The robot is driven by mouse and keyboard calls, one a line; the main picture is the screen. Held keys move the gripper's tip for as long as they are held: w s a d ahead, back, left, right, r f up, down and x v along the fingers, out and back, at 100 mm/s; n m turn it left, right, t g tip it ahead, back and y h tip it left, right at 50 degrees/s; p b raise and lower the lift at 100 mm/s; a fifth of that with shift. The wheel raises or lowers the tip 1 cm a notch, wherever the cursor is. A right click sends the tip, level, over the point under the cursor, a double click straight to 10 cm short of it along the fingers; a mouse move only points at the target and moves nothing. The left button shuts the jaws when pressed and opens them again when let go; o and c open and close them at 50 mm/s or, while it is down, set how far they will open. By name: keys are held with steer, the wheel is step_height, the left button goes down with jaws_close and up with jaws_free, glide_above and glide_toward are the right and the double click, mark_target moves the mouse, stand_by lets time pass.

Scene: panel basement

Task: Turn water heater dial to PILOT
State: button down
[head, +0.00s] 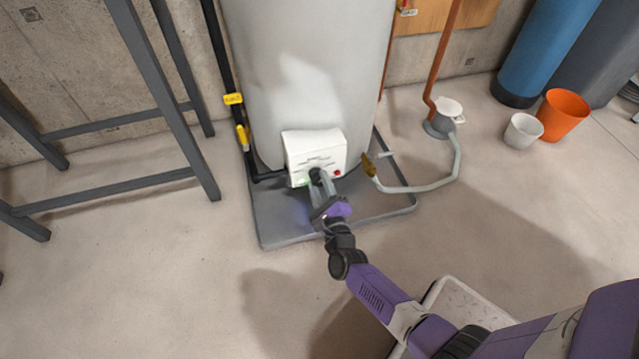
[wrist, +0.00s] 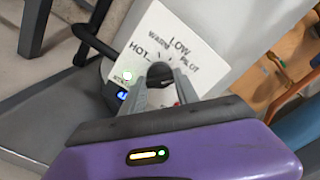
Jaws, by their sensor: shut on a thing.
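The water heater (head: 308,60) is a tall light-grey tank. Its white control box (head: 313,150) sits low on the front; in the wrist view the box (wrist: 155,25) reads HOT, WARM, LOW and PILOT around the dial. The dark dial (wrist: 159,72) is between the fingers of my gripper (wrist: 163,85); in the head view the dial (head: 316,174) shows at the fingertips. My gripper (head: 320,184) is shut on the dial. The fingers partly cover the dial, and I cannot tell which word it points to.
The heater stands in a grey drain pan (head: 285,228). A grey metal frame (head: 165,100) stands at left. A black pipe with a yellow valve handle (head: 241,136) runs down beside the tank. A grey hose (head: 420,187) lies at right. White (head: 522,131) and orange (head: 562,115) buckets stand further right.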

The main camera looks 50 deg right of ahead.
steer(key=shift+f, duration=0.1)
steer(key=c, duration=0.9)
jaws_free()
steer(key=p+v, duration=0.2)
steer(key=v, duration=0.5)
steer(key=shift+s+a+p, duration=0.25)
steer(key=shift+s+p, duration=0.1)
steer(key=shift+p, duration=0.05)
